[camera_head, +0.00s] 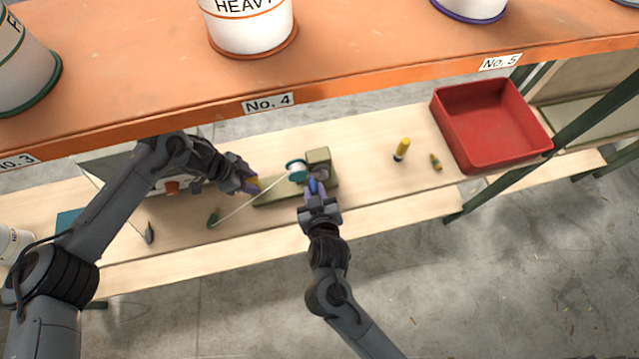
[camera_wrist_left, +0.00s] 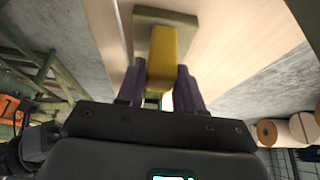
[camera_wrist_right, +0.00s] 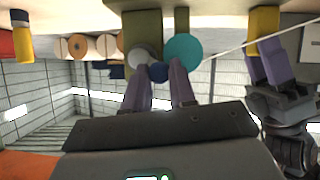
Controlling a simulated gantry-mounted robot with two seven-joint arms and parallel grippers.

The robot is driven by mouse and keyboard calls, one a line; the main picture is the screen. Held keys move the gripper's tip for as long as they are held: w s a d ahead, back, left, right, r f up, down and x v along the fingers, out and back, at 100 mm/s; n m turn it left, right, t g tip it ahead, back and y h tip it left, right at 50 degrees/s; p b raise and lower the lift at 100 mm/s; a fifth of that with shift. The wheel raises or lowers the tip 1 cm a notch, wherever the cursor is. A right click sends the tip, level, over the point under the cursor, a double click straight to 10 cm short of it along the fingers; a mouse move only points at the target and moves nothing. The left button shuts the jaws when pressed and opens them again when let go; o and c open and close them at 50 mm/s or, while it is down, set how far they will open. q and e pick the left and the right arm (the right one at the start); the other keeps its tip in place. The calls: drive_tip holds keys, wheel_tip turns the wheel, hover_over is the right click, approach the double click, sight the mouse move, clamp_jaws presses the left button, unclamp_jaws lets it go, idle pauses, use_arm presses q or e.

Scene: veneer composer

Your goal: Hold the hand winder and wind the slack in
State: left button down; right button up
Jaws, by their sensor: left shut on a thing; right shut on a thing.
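The hand winder has an olive base (camera_head: 270,196), a teal-flanged spool (camera_head: 296,169) and a yellow grip (camera_wrist_left: 163,58). It is on the pale wooden bench. My left gripper (camera_head: 246,185) is shut on the yellow grip, which sits between its purple fingers in the left wrist view. My right gripper (camera_head: 316,190) is shut on the blue crank knob (camera_wrist_right: 158,72), just in front of the spool. A white line (camera_head: 256,197) runs straight from the spool down-left to a small dark green piece (camera_head: 213,219) on the bench.
A red tray (camera_head: 442,113) stands at the bench's right. An orange shelf (camera_head: 345,75) with white pots (camera_head: 250,30) overhangs the back. A dark pointed piece (camera_head: 149,234) lies at left.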

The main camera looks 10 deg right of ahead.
sight(325, 176)
drive_tip(key=d, duration=0.1)
drive_tip(key=d+r, duration=0.1)
drive_tip(key=d, duration=0.1)
drive_tip(key=shift+r, duration=0.15)
drive_tip(key=shift+d, duration=0.4)
drive_tip(key=o, duration=0.9)
drive_tip(key=shift+a, duration=0.1)
drive_tip(key=shift+s+a, duration=0.1)
drive_tip(key=shift+s, duration=2.85)
